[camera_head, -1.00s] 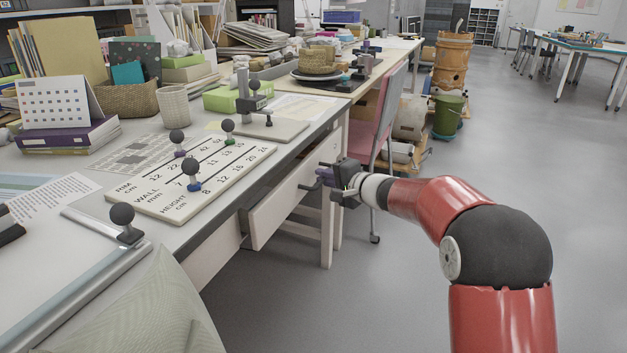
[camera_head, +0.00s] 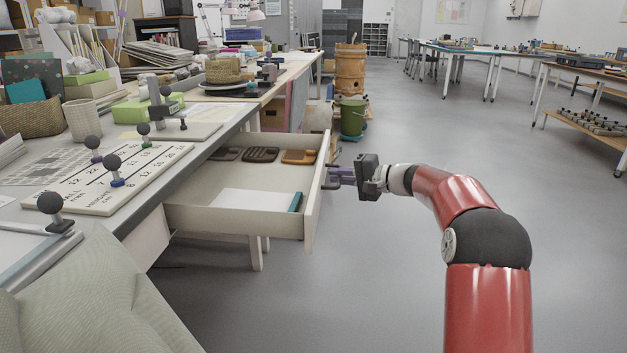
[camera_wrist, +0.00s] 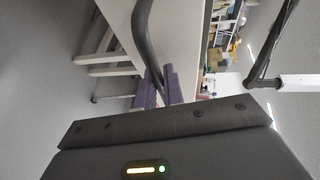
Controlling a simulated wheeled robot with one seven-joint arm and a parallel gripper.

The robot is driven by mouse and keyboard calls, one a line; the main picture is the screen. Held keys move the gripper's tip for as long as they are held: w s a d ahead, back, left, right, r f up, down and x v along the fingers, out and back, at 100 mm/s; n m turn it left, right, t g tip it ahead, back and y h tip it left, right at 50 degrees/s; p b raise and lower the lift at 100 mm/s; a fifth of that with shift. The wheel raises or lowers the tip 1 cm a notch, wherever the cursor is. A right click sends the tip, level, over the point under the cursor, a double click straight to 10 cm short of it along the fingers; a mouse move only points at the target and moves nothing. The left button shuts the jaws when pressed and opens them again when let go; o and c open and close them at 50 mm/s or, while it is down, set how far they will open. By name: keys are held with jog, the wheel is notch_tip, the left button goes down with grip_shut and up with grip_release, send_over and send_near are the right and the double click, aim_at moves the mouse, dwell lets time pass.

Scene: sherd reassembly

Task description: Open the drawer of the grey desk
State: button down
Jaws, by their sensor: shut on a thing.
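The grey desk (camera_head: 213,143) runs along the left in the head view. Its pale drawer (camera_head: 314,205) is pulled well out, and its inside shows. My gripper (camera_head: 334,177) is at the outer face of the drawer front, shut on the dark handle. In the wrist view the curved dark bar of the handle (camera_wrist: 148,38) passes between the purple fingers (camera_wrist: 158,91), in front of the white drawer front (camera_wrist: 184,45). The fingers hide part of the handle.
The drawer holds a white sheet with a teal edge (camera_head: 257,200), two dark items and a brown one (camera_head: 299,157). A size board (camera_head: 105,180) with dark-knobbed pieces lies on the desk. A green bucket (camera_head: 352,118) stands beyond. The floor to the right is open.

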jog(key=shift+s+d+f, duration=0.1)
jog(key=shift+d, duration=0.95)
jog(key=shift+s+d, duration=0.1)
jog(key=shift+d, duration=0.9)
jog(key=c, duration=1.5)
grip_release()
jog(key=v, duration=0.7)
jog(key=shift+s+d, duration=0.2)
jog(key=shift+d, duration=0.15)
